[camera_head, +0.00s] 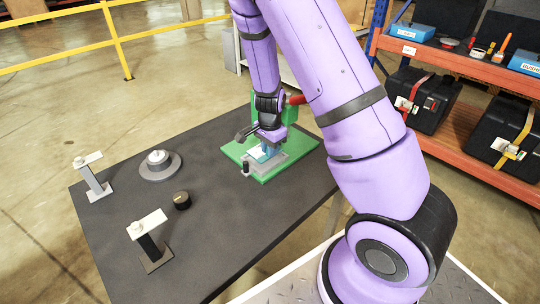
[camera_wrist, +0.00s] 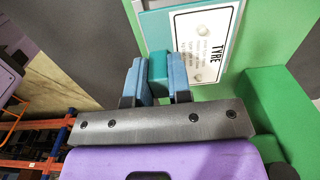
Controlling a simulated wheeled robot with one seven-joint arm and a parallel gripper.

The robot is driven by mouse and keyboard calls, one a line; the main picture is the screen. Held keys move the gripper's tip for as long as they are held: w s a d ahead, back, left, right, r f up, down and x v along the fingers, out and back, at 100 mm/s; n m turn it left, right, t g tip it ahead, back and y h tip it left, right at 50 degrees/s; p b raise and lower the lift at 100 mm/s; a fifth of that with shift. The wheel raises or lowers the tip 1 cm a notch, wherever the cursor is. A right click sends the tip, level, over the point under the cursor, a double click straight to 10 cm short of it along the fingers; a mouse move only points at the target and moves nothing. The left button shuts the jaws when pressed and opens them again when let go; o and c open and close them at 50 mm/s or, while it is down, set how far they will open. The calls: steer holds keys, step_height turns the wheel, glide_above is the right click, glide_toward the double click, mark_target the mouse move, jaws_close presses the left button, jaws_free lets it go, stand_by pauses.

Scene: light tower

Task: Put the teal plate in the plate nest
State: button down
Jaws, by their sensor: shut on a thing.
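The teal plate (camera_wrist: 158,30) bears a white label reading "TYRE" in the wrist view. My gripper (camera_wrist: 158,78) is shut on its raised teal tab, with a blue finger on each side. In the head view my gripper (camera_head: 268,146) points down over the green fixture, and the plate (camera_head: 257,154) shows beneath it, partly hidden. The plate nest looks like the grey block (camera_head: 279,162) on the green base (camera_head: 297,155). The plate is over or in this nest; I cannot tell whether it is fully seated.
A green upright (camera_head: 290,112) with a red handle (camera_head: 297,100) stands behind my gripper.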

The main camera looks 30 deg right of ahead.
steer(key=shift+w+d+f, duration=0.1)
steer(key=shift+w+d, duration=0.2)
steer(key=shift+w, duration=0.05)
steer(key=shift+f, duration=1.65)
steer(key=shift+f, duration=0.15)
steer(key=c, duration=1.1)
jaws_free()
steer(key=shift+o, duration=0.2)
